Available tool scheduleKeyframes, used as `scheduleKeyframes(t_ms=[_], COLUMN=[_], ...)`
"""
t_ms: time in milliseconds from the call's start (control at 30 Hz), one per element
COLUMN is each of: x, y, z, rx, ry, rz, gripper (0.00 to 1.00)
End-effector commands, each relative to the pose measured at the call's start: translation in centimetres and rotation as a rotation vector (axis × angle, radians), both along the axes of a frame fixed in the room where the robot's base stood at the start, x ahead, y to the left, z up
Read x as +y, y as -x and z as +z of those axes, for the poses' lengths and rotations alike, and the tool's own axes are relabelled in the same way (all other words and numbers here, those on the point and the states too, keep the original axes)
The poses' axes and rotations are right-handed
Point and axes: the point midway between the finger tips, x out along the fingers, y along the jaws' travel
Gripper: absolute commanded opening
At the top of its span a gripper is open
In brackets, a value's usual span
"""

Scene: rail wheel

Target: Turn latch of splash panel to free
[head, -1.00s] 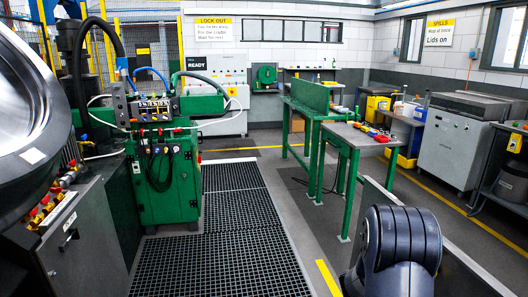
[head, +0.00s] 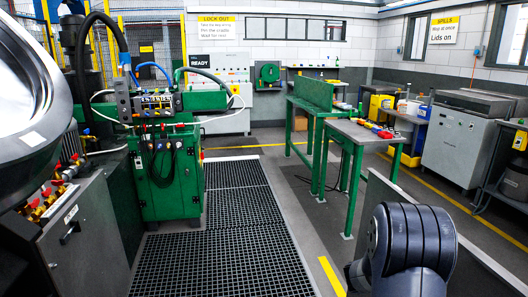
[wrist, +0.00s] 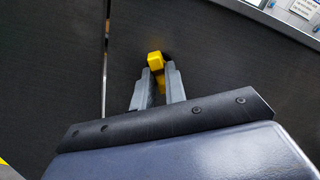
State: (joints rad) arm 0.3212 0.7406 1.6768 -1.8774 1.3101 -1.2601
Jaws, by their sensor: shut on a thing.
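In the wrist view, a yellow latch (wrist: 156,62) stands on a dark panel (wrist: 215,65), which I take to be the splash panel. My gripper (wrist: 159,80) has its two grey fingers on either side of the lower yellow part and is shut on it. The block-shaped end of the latch shows just beyond the fingertips. A narrow bright seam runs down the panel to the left of the latch. The base of the latch is partly hidden by the fingers. In the head view my gripper and the latch are out of sight; only my arm shows at the lower right.
A green machine (head: 165,180) stands at the left beside a floor grating (head: 225,250). A grey cabinet (head: 90,235) with red and yellow valves is at the lower left. A green-legged table (head: 355,132) with tools stands right of centre. A low partition edge runs beside my arm.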

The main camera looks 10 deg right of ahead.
Motion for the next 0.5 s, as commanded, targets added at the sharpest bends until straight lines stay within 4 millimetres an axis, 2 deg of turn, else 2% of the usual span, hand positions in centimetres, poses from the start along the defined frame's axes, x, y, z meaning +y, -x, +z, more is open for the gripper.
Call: scheduleKeyframes(t_ms=[500], x=[0.03], y=[0.03], z=[-0.24], rx=[-0.2], ry=[-0.018], rz=[0.0], gripper=[0.0])
